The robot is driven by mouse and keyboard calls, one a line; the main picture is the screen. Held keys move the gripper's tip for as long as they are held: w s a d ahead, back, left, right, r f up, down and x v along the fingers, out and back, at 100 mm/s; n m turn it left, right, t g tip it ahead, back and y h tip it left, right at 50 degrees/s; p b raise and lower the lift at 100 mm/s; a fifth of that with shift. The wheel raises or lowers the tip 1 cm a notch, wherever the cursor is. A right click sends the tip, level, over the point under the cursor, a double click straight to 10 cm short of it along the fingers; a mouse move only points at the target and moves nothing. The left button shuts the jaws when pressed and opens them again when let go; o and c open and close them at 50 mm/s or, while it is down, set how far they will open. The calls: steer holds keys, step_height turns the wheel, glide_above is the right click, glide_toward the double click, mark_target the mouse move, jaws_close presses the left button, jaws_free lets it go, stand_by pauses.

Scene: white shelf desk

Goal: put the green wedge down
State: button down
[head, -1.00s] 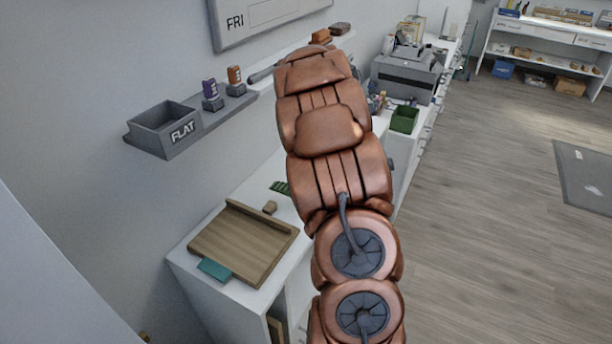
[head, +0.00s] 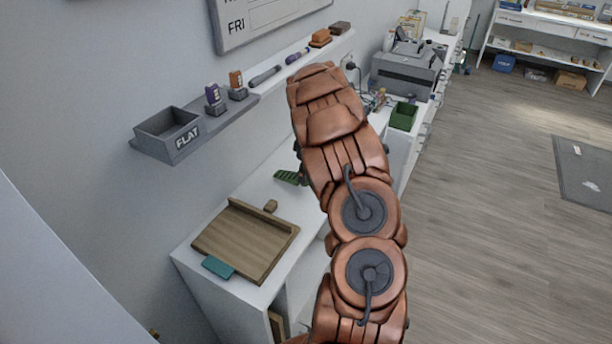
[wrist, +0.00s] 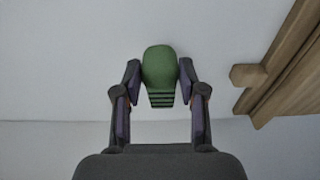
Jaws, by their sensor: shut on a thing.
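The green wedge (wrist: 159,68) is between the two dark fingers of my gripper (wrist: 160,76) in the wrist view, with its ridged end toward me. My gripper is shut on it. In the head view the wedge (head: 287,177) shows over the white desk (head: 262,189), beyond the wooden board and left of my arm. My arm hides most of the gripper there. I cannot tell whether the wedge touches the desk.
A wooden board (head: 243,246) with a small block (head: 271,206) at its far edge lies nearer on the desk. A teal piece (head: 218,267) lies at its near edge. A grey wall shelf with a FLAT bin (head: 168,139) hangs above. A green bin (head: 403,116) stands farther back.

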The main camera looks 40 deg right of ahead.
steer(key=shift+f, duration=0.95)
steer(key=shift+f, duration=0.15)
steer(key=c, duration=0.7)
jaws_free()
steer(key=shift+o, duration=0.2)
steer(key=r+b, duration=0.1)
steer(key=r, duration=0.2)
steer(key=r+b, duration=0.1)
steer(key=r, duration=0.3)
steer(key=s+r+b, duration=0.1)
steer(key=r, duration=0.3)
steer(key=shift+d+r+b, duration=0.1)
steer(key=shift+d+b, duration=0.05)
steer(key=shift+b, duration=0.2)
steer(key=shift+s+r, duration=0.1)
steer(key=shift+r, duration=0.5)
